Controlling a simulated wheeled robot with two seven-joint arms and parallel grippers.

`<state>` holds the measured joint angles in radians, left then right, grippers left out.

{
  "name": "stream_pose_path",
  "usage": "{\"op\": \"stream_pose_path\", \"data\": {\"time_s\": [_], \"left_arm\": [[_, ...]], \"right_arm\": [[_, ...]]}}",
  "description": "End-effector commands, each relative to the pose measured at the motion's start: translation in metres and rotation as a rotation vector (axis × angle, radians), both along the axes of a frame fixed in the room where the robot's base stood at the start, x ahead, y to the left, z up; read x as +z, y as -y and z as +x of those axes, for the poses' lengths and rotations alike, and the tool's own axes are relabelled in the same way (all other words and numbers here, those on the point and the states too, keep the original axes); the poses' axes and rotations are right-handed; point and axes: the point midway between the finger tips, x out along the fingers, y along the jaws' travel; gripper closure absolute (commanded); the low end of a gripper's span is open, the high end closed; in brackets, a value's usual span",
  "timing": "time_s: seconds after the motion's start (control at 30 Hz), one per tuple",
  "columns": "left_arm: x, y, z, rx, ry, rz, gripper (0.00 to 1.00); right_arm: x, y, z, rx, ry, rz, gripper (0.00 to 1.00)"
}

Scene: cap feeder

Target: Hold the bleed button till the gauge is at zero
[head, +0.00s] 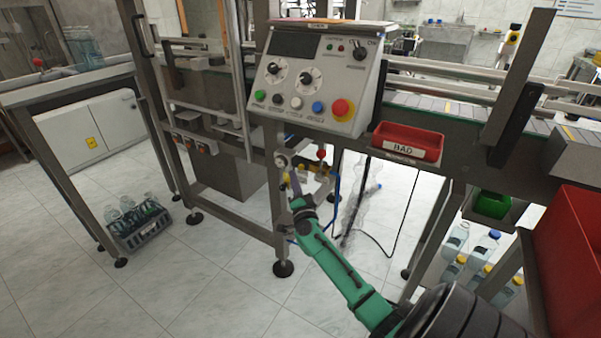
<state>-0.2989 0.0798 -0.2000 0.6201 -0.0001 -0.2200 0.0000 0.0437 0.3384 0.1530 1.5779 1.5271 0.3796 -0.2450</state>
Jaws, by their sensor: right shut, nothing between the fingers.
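The small round gauge (281,160) is on the air unit below the control box, on the machine's front leg. Its needle is too small to read. My right gripper (291,178), at the end of the green arm, is shut and empty, its tips just below the gauge. The tips overlap the air unit in the picture, and I cannot tell whether they touch the bleed button. The button itself cannot be made out and may be hidden by the gripper. My left gripper is not in view.
A red knob (321,154) and brass-coloured fittings are right of the gripper. Above is the control box (315,75) with dials and coloured buttons. A red BAD bin (408,143) hangs to its right. Hoses hang below. A bottle crate (138,222) stands on the floor at left.

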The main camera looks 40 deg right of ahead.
Motion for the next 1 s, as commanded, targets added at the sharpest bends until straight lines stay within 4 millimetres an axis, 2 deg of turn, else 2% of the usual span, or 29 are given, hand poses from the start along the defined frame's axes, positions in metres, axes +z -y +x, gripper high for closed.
{"op": "stream_pose_path", "data": {"time_s": [0.1, 0.23, 1.0], "left_arm": [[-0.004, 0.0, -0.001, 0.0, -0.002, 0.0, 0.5], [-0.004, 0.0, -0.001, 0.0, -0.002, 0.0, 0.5], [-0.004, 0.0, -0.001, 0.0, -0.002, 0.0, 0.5]], "right_arm": [[0.0, 0.011, 0.004, 0.0, -0.001, -0.002, 1.0], [0.0, 0.016, 0.005, 0.001, -0.001, 0.0, 1.0], [0.0, 0.016, 0.005, 0.0, -0.001, 0.001, 1.0]]}}
